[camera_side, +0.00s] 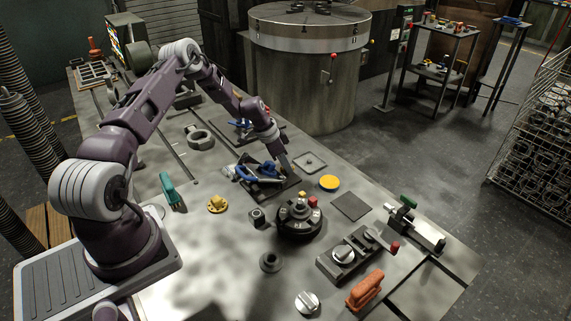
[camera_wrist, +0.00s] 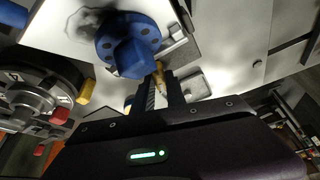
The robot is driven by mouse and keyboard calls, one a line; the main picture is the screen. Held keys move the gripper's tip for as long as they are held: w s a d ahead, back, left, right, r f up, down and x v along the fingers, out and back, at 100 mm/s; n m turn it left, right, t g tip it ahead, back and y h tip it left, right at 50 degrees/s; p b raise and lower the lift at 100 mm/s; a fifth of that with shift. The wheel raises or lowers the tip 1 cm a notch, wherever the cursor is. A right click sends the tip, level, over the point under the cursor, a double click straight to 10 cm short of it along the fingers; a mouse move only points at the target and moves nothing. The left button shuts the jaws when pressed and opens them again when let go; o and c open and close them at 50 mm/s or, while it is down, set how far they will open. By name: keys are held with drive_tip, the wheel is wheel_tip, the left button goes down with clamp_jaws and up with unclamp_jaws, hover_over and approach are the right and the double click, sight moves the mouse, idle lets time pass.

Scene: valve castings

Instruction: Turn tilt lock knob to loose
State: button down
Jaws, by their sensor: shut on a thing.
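A dark plate (camera_side: 285,190) on the bench carries a blue fixture (camera_side: 262,172). In the wrist view a blue round flange with a blocky boss (camera_wrist: 130,45) stands just beyond my fingers, left of them. My gripper (camera_side: 285,166) reaches down at the right side of the fixture. In the wrist view my gripper (camera_wrist: 162,88) has its two fingers close together with a slim brass-coloured piece (camera_wrist: 159,74) between them. It appears shut on this piece. I cannot tell whether this piece is the tilt lock knob; no loose marking is readable.
A black round dial station (camera_side: 299,222) with red and yellow parts stands nearby; its dial also shows in the wrist view (camera_wrist: 38,100). A grey knob block (camera_side: 345,257) sits farther forward.

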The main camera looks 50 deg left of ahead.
drive_tip(key=n+y, duration=0.1)
drive_tip(key=n, duration=0.2)
drive_tip(key=n+y, duration=0.1)
drive_tip(key=n, duration=0.2)
drive_tip(key=shift+d, duration=0.2)
drive_tip(key=n+y, duration=0.1)
drive_tip(key=n, duration=0.2)
drive_tip(key=n+g+y, duration=0.1)
drive_tip(key=n, duration=0.2)
drive_tip(key=shift+w+d+y, duration=0.15)
drive_tip(key=shift+y, duration=0.15)
drive_tip(key=n+g+y, duration=0.1)
drive_tip(key=n, duration=0.3)
drive_tip(key=shift+w+n, duration=0.1)
drive_tip(key=shift+n, duration=0.3)
drive_tip(key=shift+d+n+g, duration=0.1)
drive_tip(key=shift+n+g, duration=0.8)
drive_tip(key=shift+n, duration=0.9)
drive_tip(key=c, duration=1.4)
unclamp_jaws()
drive_tip(key=shift+o, duration=0.2)
drive_tip(key=shift+y, duration=0.3)
